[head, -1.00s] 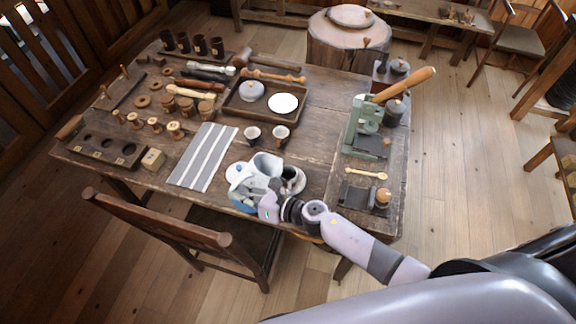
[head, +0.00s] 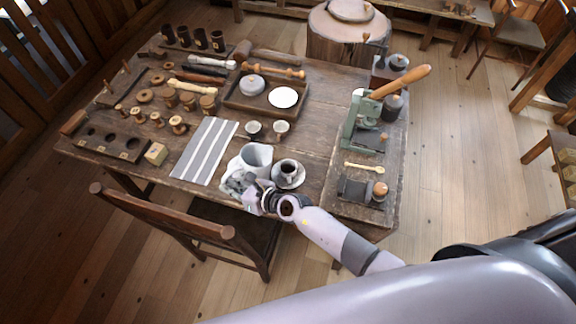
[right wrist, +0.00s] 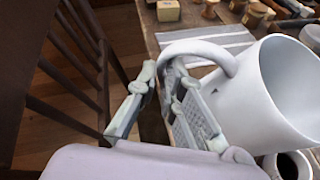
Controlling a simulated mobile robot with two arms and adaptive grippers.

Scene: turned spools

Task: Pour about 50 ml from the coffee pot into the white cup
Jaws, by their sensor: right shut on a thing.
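The white coffee pot (head: 257,158) is held near the table's front edge, just left of the white cup. It looks about upright in the head view. My right gripper (right wrist: 160,90) is shut on the pot's handle (right wrist: 200,48). In the head view my right gripper (head: 240,183) is left of the pot. My left gripper is not in view.
Two small cups (head: 281,128) stand behind the pot. A grey striped cloth (head: 205,150) lies to the left. A dark board (head: 333,200) with a green press (head: 362,118) is on the right. A chair (head: 165,215) stands at the front edge.

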